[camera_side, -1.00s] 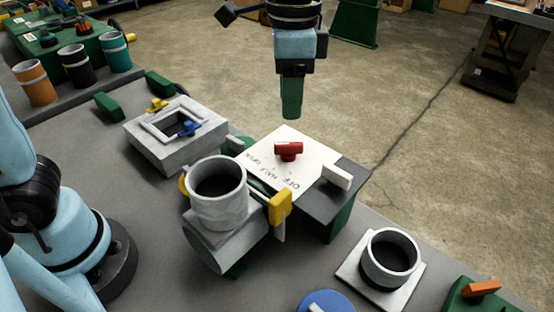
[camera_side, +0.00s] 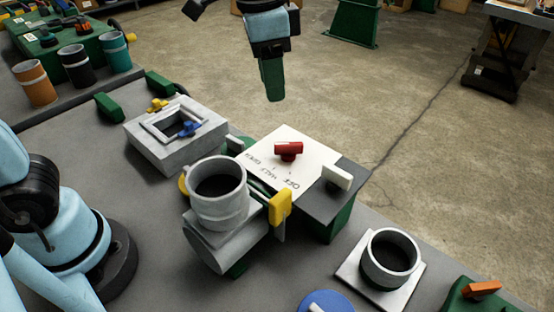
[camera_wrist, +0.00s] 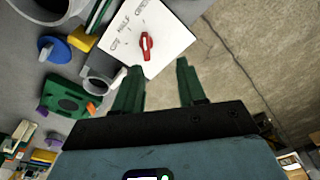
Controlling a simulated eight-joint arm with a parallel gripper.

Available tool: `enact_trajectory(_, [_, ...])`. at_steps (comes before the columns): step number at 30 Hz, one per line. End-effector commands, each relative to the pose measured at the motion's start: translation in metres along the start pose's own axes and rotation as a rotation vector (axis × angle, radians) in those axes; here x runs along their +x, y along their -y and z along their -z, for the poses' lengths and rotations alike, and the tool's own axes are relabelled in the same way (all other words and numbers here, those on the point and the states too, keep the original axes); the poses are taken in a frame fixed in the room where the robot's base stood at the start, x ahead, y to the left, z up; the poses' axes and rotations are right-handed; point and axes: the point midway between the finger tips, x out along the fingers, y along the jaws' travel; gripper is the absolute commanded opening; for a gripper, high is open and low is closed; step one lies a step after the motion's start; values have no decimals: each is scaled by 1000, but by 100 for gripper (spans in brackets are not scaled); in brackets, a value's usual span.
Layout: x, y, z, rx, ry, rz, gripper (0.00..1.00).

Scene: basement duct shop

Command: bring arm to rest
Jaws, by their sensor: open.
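My gripper (camera_side: 273,98) hangs in the air above and behind the white dial plate, pointing down and slightly tilted. In the wrist view its two green fingers (camera_wrist: 160,75) are apart with nothing between them. The white plate (camera_side: 272,165) carries printed words, among them OFF and HALF, and a red knob (camera_side: 289,150). The red knob also shows in the wrist view (camera_wrist: 146,45), beyond my fingertips and apart from them.
A grey duct tee (camera_side: 218,205) with a yellow handle (camera_side: 280,206) stands left of the plate. A square grey duct box (camera_side: 165,150), a round collar on a plate (camera_side: 355,275) and a blue disc (camera_side: 325,302) sit on the bench. Open floor lies behind.

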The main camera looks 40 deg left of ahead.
Motion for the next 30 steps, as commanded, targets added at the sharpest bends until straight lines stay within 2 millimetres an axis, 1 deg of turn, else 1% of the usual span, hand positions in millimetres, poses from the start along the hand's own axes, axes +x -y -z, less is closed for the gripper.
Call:
enact_trajectory(1, [6, 8, -14, -61, -39, 17, 40])
enact_trajectory(6, [29, 29, -53, -255, -181, 78, 40])
enact_trajectory(12, [61, 45, -96, -462, -343, 145, 40])
enact_trajectory(15, [74, 50, -112, -540, -406, 171, 40])
enact_trajectory(18, [84, 52, -123, -590, -448, 188, 40])
enact_trajectory(21, [89, 53, -128, -614, -471, 197, 40])
enact_trajectory(30, [90, 54, -129, -621, -478, 199, 40])
